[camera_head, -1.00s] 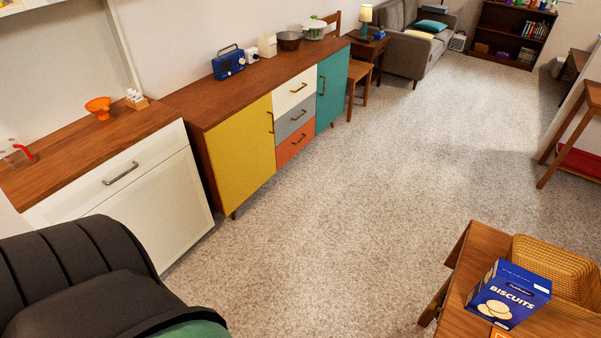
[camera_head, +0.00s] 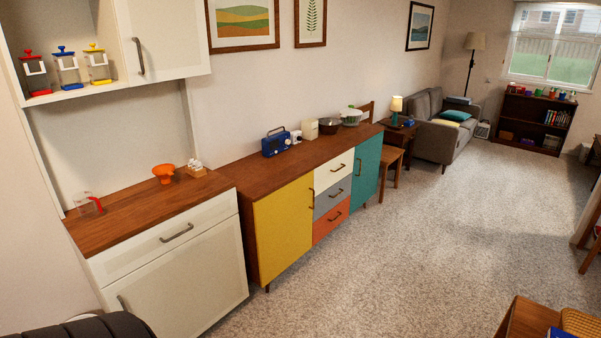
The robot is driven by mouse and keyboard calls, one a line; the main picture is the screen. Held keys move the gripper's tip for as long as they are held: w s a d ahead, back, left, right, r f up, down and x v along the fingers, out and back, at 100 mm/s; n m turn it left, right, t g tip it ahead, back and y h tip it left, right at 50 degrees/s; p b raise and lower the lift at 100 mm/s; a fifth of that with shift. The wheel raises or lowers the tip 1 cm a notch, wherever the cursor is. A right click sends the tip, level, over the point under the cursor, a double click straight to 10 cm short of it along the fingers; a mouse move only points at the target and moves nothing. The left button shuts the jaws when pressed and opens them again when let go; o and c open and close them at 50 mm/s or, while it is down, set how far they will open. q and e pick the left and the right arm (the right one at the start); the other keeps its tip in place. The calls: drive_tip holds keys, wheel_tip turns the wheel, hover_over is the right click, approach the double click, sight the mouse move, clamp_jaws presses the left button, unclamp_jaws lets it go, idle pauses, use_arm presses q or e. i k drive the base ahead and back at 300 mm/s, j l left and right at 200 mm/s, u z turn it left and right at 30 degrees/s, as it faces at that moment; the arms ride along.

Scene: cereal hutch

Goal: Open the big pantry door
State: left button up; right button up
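The white hutch stands at the left. Its large lower door (camera_head: 185,285) is shut, with a handle (camera_head: 122,303) near its left edge. A shut drawer (camera_head: 165,242) with a bar handle is above that door. An upper cabinet door (camera_head: 170,35) is also shut, with a vertical handle (camera_head: 138,57) at its left. I cannot tell which of these doors is the one called the big pantry door. Neither of my grippers is in view.
A sideboard with a yellow door (camera_head: 284,225) stands right of the hutch. An orange funnel (camera_head: 164,172) and a measuring jug (camera_head: 88,206) are on the hutch counter. Open carpet (camera_head: 400,250) lies in front. A wooden table (camera_head: 522,318) is at bottom right.

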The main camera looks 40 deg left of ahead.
sight(183, 292)
drive_tip(key=u, duration=2.2)
